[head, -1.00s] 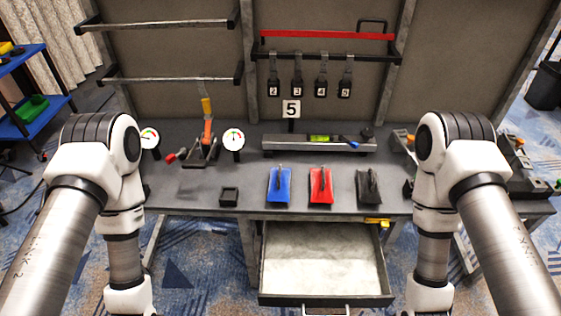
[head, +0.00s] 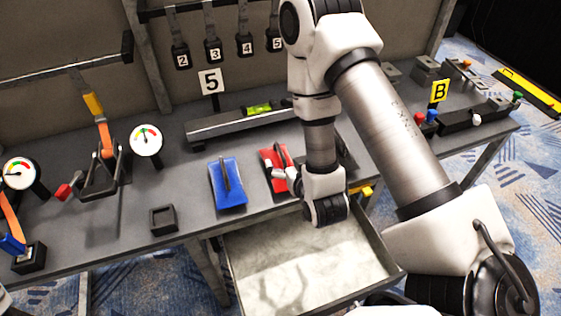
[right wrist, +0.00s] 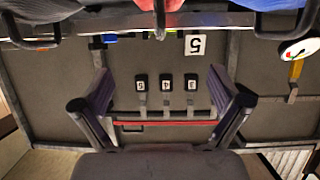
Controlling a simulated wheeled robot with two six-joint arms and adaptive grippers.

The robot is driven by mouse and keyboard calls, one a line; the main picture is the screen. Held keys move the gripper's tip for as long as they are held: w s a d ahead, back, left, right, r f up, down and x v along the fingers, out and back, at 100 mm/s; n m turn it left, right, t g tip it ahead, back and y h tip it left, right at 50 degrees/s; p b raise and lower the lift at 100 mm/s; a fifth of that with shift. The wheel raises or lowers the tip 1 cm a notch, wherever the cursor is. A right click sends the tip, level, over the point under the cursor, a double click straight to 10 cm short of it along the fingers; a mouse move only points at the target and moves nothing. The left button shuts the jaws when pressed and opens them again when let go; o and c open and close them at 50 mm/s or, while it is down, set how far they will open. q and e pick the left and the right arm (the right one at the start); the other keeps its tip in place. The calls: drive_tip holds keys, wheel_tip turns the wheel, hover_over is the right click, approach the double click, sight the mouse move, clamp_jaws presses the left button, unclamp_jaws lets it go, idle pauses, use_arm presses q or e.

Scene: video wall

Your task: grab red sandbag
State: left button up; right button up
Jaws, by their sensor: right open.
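The red sandbag (head: 273,158) lies on the grey workbench (head: 130,215), partly hidden by my right arm in the head view. In the right wrist view, the red sandbag (right wrist: 170,5) shows only at the top edge, with its handle hanging into view. My right gripper (right wrist: 158,95) is open with nothing between its fingers. In the head view it is at the red sandbag's right front, largely hidden by my wrist; contact cannot be told. The blue sandbag (head: 228,190) lies left of the red one. A dark sandbag (head: 346,160) is mostly behind my arm. My left gripper is out of view.
An open, empty-looking drawer (head: 265,262) juts out below the bench front. A rail with a green level (head: 258,109) and a number 5 sign (head: 210,81) stand behind the bags.

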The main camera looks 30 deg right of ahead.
sight(281, 163)
drive_tip(key=f+b, duration=0.2)
drive_tip(key=w+f+b, duration=0.1)
drive_tip(key=f+b, duration=0.1)
drive_tip(key=w+f+b, duration=0.1)
drive_tip(key=f+b, duration=0.1)
drive_tip(key=f, duration=0.1)
drive_tip(key=shift+w+d, duration=0.2)
drive_tip(key=shift+w, duration=0.05)
drive_tip(key=x, duration=0.4)
drive_tip(key=shift+d+r, duration=0.1)
drive_tip(key=shift+r, duration=0.15)
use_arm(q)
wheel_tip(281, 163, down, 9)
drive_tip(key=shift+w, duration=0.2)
use_arm(e)
drive_tip(key=c, duration=0.5)
drive_tip(key=shift+r, duration=0.1)
clamp_jaws()
use_arm(q)
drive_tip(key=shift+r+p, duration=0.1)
drive_tip(key=shift+p, duration=0.2)
use_arm(e)
drive_tip(key=shift+r, duration=0.1)
